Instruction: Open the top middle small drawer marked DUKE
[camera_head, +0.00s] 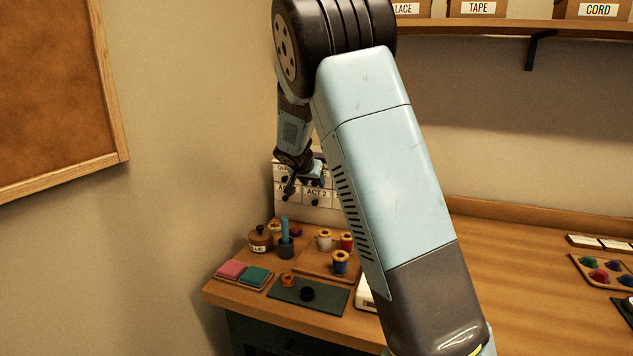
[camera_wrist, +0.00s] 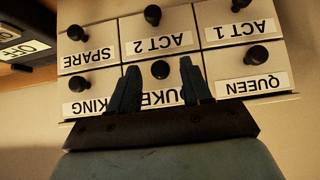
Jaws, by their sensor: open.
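The DUKE drawer (camera_wrist: 165,84) is in the wrist view, which shows the labels upside down. It sits between the KING drawer (camera_wrist: 76,86) and the QUEEN drawer (camera_wrist: 272,66). Its dark round knob (camera_wrist: 160,69) shows between the tips of my gripper (camera_wrist: 160,72), one finger on each side. My gripper is open, and I cannot tell whether either finger touches the knob. The fingers partly cover the DUKE label. The drawer looks closed, flush with its neighbours. In the head view my gripper (camera_head: 304,183) is in front of the white drawer cabinet (camera_head: 310,214) and hides DUKE.
The ACT 2 (camera_wrist: 155,33), ACT 1 and SPARE drawers lie in the neighbouring row. A dark box with an OFF label (camera_wrist: 22,50) is beside the cabinet. Thread spools (camera_head: 340,262), a glue jar (camera_head: 260,239) and pads (camera_head: 256,276) stand on the table before it.

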